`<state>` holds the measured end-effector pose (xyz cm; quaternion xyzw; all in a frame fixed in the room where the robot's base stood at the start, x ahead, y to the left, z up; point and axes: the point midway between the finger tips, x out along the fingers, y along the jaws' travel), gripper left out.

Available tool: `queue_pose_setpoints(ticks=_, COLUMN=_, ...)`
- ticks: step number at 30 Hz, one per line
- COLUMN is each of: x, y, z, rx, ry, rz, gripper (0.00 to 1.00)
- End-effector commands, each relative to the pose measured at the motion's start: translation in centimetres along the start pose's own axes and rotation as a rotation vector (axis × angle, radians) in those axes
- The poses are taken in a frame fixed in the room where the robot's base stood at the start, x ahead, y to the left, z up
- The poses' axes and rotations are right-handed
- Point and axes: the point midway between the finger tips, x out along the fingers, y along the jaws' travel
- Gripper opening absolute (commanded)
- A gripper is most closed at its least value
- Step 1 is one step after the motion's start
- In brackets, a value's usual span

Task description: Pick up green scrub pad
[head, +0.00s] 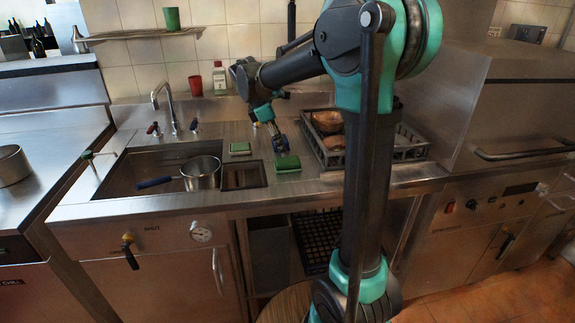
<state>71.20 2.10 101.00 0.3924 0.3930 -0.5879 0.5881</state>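Two green-topped pads lie on the steel counter in the head view. One green pad (287,163) is near the front, right of the small basin. The other green pad (240,148) is farther back and to the left, behind that basin. I cannot tell which one the task names. My gripper (280,146) points down over the counter, just behind the front pad and right of the rear one. It appears apart from both pads. Its fingers are too small and dark to show whether they are open, and I see nothing held.
A grey dish rack (412,152) with brown bowls (327,122) stands close on the right. A sink (120,180) with a metal pot (201,172) and a tap (172,105) is on the left. A white bottle (219,78) and red cup (195,86) stand behind.

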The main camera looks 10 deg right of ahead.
Motion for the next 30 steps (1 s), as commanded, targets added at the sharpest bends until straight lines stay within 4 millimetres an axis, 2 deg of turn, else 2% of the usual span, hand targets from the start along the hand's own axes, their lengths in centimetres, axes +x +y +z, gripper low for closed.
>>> queue_pose_setpoints(ticks=8, x=1.9, y=-0.1, z=-0.2, rx=0.0, ry=0.0, rz=0.0, gripper=0.78)
queue_pose_setpoints(ticks=17, x=5.8, y=-0.2, z=-0.7, rx=0.002, ry=0.0, rz=0.0, gripper=0.78)
queue_pose_setpoints(ticks=26, x=6.2, y=-0.1, z=-0.7, rx=0.001, ry=0.0, rz=0.0, gripper=0.78)
queue_pose_setpoints(ticks=30, x=6.2, y=-0.2, z=-0.7, rx=0.001, ry=0.0, rz=0.0, gripper=0.61)
